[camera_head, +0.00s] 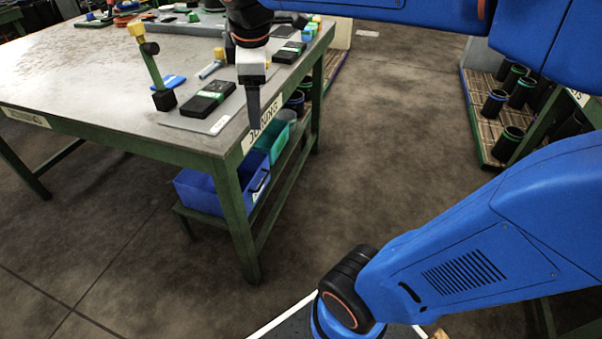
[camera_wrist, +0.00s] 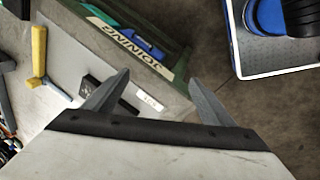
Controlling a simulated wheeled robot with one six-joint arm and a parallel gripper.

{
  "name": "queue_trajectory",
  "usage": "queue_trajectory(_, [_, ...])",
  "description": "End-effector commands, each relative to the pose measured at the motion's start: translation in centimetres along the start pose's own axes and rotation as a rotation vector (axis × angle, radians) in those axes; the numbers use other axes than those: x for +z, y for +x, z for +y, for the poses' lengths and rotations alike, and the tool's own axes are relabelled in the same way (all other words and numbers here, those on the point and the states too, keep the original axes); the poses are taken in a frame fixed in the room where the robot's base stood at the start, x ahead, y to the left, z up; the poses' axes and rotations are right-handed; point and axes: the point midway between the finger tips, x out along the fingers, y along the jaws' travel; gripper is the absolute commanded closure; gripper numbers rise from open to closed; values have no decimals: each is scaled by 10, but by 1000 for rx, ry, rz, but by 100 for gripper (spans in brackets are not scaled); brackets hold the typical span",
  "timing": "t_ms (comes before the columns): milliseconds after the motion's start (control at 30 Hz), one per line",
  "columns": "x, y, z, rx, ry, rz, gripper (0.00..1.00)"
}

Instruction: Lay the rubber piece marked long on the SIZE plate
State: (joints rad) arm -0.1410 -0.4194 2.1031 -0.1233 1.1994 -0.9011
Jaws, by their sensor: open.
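My gripper (camera_head: 254,118) is open and empty above the table's front right corner; its two fingers spread apart in the wrist view (camera_wrist: 160,78). A grey plate (camera_head: 232,108) lies along the table's right edge, with a small white label (camera_head: 218,125) at its near end. The label also shows in the wrist view (camera_wrist: 150,100), too small to read surely. A black piece with a green band (camera_head: 207,97) lies on the plate, left of my gripper. Similar dark pieces (camera_head: 289,52) lie farther back. I cannot read which piece is marked long.
A yellow-topped green stand (camera_head: 152,68) rises left of the plate, near a blue item (camera_head: 170,82). Blue (camera_head: 205,192) and teal bins sit on the shelf under the table (camera_head: 90,95). Dark sleeves stand on a rack (camera_head: 505,145) at right. Open floor lies between.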

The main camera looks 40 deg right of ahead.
Motion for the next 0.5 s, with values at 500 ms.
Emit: queue_trajectory(500, [88,75,-131,12,967,150,23])
